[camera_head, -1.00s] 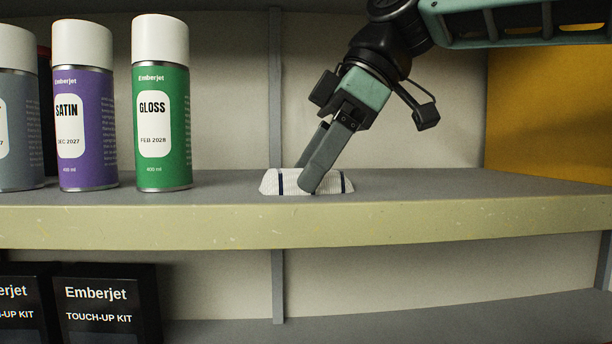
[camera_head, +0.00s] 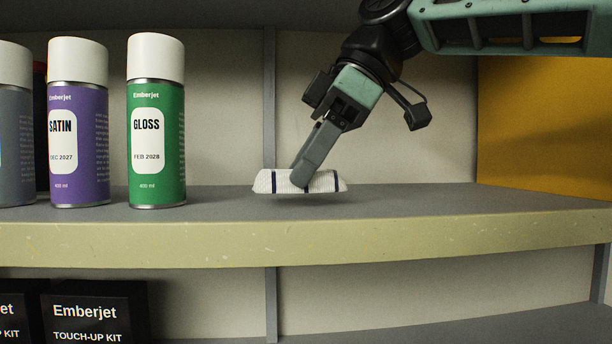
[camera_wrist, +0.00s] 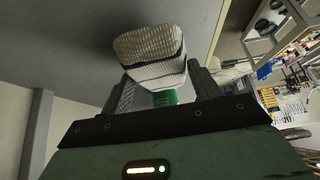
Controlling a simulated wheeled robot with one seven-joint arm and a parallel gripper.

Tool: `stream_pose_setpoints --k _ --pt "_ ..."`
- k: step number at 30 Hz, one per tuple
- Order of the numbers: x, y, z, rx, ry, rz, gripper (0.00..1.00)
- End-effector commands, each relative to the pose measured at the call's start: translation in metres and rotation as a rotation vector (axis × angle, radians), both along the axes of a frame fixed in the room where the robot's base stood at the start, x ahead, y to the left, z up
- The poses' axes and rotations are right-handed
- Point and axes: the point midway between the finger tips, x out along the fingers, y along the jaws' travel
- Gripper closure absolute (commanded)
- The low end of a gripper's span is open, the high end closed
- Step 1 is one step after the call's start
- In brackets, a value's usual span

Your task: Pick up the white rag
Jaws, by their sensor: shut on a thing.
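The white rag (camera_head: 322,182) has dark stripes and a ribbed weave. It is held a little above the shelf in the head view, with a faint shadow under it. My gripper (camera_head: 298,182) reaches down from the upper right and is shut on the rag. In the wrist view the rag (camera_wrist: 150,55) sits between the two fingers of my gripper (camera_wrist: 160,85). The finger on the rag's far side is mostly hidden in the head view.
A green spray can (camera_head: 157,130), a purple can (camera_head: 79,130) and a grey can (camera_head: 14,140) stand left of the rag on the shelf (camera_head: 400,232). Black touch-up kit boxes (camera_head: 95,315) are on the shelf below. The shelf is clear to the right, up to a yellow panel (camera_head: 545,130).

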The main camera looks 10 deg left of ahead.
Motion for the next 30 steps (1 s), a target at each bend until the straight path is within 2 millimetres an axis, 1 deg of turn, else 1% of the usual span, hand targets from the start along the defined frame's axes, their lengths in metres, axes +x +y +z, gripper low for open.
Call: stream_pose_setpoints --k 4,6,11,14,21,24,27,30 --pt "0.0 0.001 0.017 0.002 -0.002 0.002 0.6" --pt "0.005 -0.013 0.012 0.0 -0.003 -0.005 0.6" --pt "0.012 -0.042 0.012 0.0 -0.002 -0.006 0.61" --pt "0.018 -0.064 0.011 0.001 -0.002 -0.007 0.61" --pt "0.033 -0.125 0.012 0.001 -0.003 -0.005 0.61" --pt "0.038 -0.144 0.013 0.001 -0.002 -0.004 0.61" --pt "0.042 -0.159 0.014 0.0 -0.001 -0.003 0.61" --pt "0.044 -0.168 0.015 0.0 -0.001 -0.002 0.61"
